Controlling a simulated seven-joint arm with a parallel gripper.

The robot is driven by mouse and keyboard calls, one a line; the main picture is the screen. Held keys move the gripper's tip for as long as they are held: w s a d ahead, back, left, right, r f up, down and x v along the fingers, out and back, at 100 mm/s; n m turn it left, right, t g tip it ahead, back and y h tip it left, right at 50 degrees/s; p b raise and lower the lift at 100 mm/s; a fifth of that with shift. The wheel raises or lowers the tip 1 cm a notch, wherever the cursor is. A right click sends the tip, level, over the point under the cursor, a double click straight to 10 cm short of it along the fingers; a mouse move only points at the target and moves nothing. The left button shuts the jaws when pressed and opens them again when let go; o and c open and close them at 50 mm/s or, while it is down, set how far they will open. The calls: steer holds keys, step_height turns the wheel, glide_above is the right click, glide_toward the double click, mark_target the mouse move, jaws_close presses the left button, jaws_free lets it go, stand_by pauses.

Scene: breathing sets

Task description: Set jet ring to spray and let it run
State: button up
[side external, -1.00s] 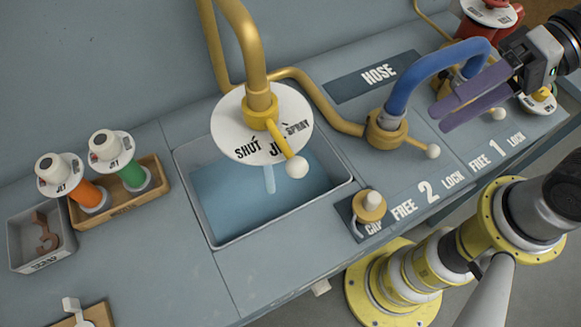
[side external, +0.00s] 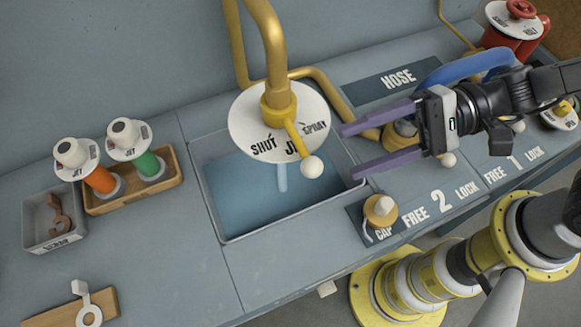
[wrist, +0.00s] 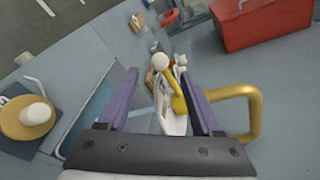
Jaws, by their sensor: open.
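The jet ring is a round white dial (side external: 245,135) on a yellow pipe above a basin, lettered SHUT, JET and SPRAY. Its yellow lever ends in a white ball knob (side external: 311,166), and lies over the end of the word JET, short of SPRAY. A thin pale-blue stream (side external: 282,178) falls below the dial into the basin (side external: 215,222). My gripper (side external: 352,150) is open and empty, right of the knob with its purple fingers pointing at it. In the wrist view, the lever (wrist: 178,92) and dial (wrist: 172,122) show between the fingers, ahead of them.
The yellow pipe (side external: 325,92) runs behind the basin to the blue hose (side external: 465,66), partly behind my gripper. A yellow cap (side external: 380,208) stands at the basin's front right. Orange (side external: 98,180) and green (side external: 148,164) nozzles sit in a wooden tray at left.

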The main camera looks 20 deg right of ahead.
mark_target(307, 169)
steer(key=x, duration=1)
steer(key=shift+a+f, duration=0.1)
steer(key=shift+a, duration=0.1)
jaws_close()
stand_by(1.1)
